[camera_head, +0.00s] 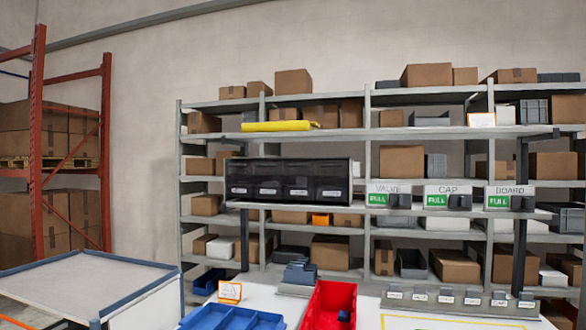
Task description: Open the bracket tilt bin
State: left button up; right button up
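A dark tilt-bin unit (288,166) stands on a shelf board near the middle of the view. It has several bins side by side, each with a small white label on its lower front. The labels are too small to read, so I cannot tell which bin is for brackets. The bin fronts look upright and closed. Neither of my grippers shows in this view.
Dispensers marked VALVE (389,194), CAP (448,195) and BOARD (510,197) stand right of the bins. Below are a red bin (322,309), a blue tray (226,318) and a row of labelled holders (459,304). A grey-topped table (82,281) is at left.

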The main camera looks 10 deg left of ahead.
aim_at(291, 192)
jog(key=u, duration=0.65)
jog(key=i, duration=0.6)
jog(key=z, duration=1.45)
